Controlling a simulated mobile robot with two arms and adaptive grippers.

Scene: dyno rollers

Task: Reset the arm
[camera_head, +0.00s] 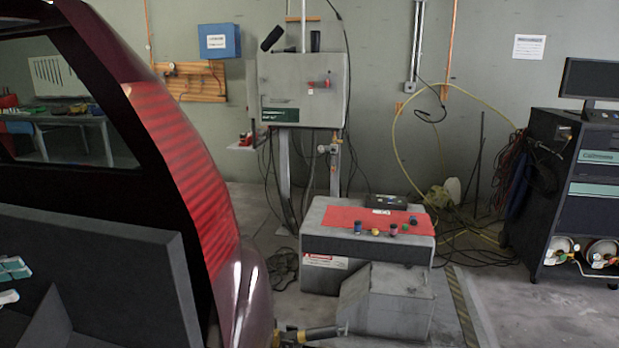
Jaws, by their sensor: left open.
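The rest of the arm is out of the picture or hidden. My right gripper is not in view.
The dark red car (258,300) fills the left side. A grey box (325,270) with a red mat (345,218) and several small items stands ahead. A dark cabinet (545,200) is at right. Cables and hoses lie on the floor between. Floor at lower right is clear.

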